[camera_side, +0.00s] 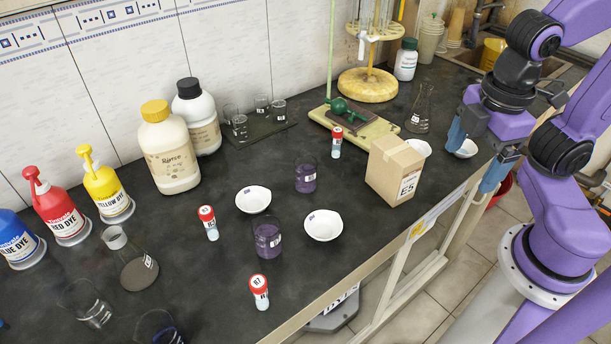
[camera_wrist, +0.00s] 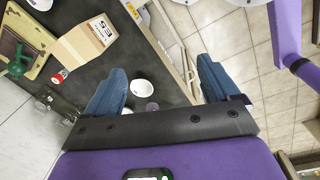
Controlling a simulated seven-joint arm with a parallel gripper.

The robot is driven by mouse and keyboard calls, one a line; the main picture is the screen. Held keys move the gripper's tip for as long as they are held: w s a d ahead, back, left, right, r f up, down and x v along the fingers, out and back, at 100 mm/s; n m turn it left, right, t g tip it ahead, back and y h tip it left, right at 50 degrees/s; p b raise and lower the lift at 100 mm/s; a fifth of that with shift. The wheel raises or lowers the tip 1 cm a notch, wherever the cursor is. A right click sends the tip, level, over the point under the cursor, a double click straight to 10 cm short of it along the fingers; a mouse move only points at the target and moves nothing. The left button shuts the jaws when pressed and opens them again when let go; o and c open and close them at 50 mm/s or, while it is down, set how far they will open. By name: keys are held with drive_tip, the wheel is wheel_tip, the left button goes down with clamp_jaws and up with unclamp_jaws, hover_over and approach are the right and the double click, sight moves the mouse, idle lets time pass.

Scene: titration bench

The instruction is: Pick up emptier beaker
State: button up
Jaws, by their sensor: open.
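Two clear beakers with dark purple liquid stand on the black bench in the side view: a near beaker (camera_side: 267,238) between two white bowls, and a far beaker (camera_side: 306,175) behind them. I cannot tell for sure which holds less. Several other small glass vessels stand on a dark mat (camera_side: 260,132) at the back, and two more, a left glass (camera_side: 87,303) and a dark-filled glass (camera_side: 160,328), stand at lower left. My gripper (camera_side: 470,170) is open and empty at the bench's right edge, well away from both purple beakers; its blue fingers also show in the wrist view (camera_wrist: 162,70).
A cardboard box (camera_side: 396,170) stands between my gripper and the purple beakers. White bowls (camera_side: 323,225) (camera_side: 254,199) and red-capped vials (camera_side: 259,291) (camera_side: 209,222) surround the beakers. A conical flask (camera_side: 419,108) stands behind my gripper. Dye bottles (camera_side: 108,190) line the left.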

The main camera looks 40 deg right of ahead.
sight(312, 175)
drive_tip(key=w+f+n+t+h, duration=0.1)
drive_tip(key=w+n+t+h, duration=0.4)
drive_tip(key=w+n, duration=0.5)
drive_tip(key=w+a+r+n+t+y, duration=0.1)
drive_tip(key=w+a+n+t+y, duration=0.3)
drive_tip(key=w+a+n+t, duration=0.6)
wheel_tip(312, 175, down, 17)
drive_tip(key=s+n+g, duration=0.1)
drive_tip(key=s+g, duration=0.1)
drive_tip(key=x, duration=0.8)
drive_tip(key=d+x, duration=0.1)
drive_tip(key=x, duration=0.3)
drive_tip(key=shift+w+f, duration=0.15)
drive_tip(key=shift+x, duration=2.55)
drive_tip(key=shift+w, duration=0.1)
drive_tip(key=shift+a, duration=0.1)
drive_tip(key=c, duration=1.1)
